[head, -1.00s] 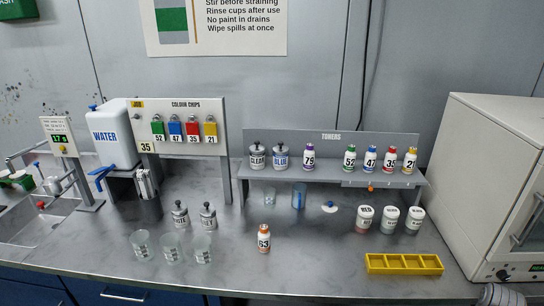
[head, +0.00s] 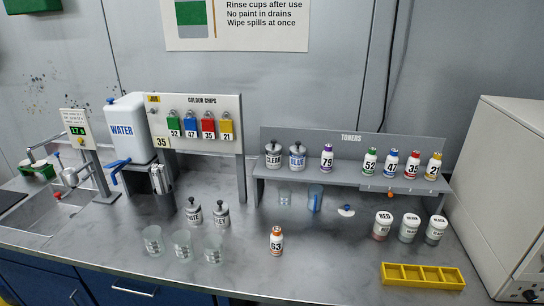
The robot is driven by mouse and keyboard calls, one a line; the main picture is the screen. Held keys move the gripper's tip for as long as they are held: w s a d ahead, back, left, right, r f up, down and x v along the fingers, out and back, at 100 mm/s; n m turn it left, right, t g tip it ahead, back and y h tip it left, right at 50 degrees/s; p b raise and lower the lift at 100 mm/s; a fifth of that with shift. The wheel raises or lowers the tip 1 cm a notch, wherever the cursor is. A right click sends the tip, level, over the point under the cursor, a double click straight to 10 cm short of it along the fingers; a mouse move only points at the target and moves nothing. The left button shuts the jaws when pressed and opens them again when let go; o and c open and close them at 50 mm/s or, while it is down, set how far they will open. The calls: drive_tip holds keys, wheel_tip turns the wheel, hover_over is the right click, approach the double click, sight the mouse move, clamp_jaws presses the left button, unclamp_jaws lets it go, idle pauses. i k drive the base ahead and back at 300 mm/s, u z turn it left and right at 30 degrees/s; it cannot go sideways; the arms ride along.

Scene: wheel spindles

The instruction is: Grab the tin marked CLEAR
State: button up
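The tin marked CLEAR (head: 273,156) is a small grey tin with a white label and a dark knob on its lid. It stands upright at the left end of the grey toners shelf (head: 350,184). A similar tin marked BLUE (head: 297,158) stands close on its right. My gripper shows in neither head frame, so its place and state are hidden.
Toner bottle 79 (head: 327,159) stands right of the tins. The colour chips board (head: 200,140) rises left of the shelf. Below are clear cups (head: 182,246), two grey tins (head: 194,212), bottle 63 (head: 276,241) and a yellow tray (head: 423,276). The front counter is partly bare.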

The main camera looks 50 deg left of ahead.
sight(273, 151)
drive_tip(key=u, duration=0.1)
drive_tip(key=k, duration=0.75)
drive_tip(key=u, duration=0.9)
drive_tip(key=i, duration=1.2)
drive_tip(key=z, duration=0.05)
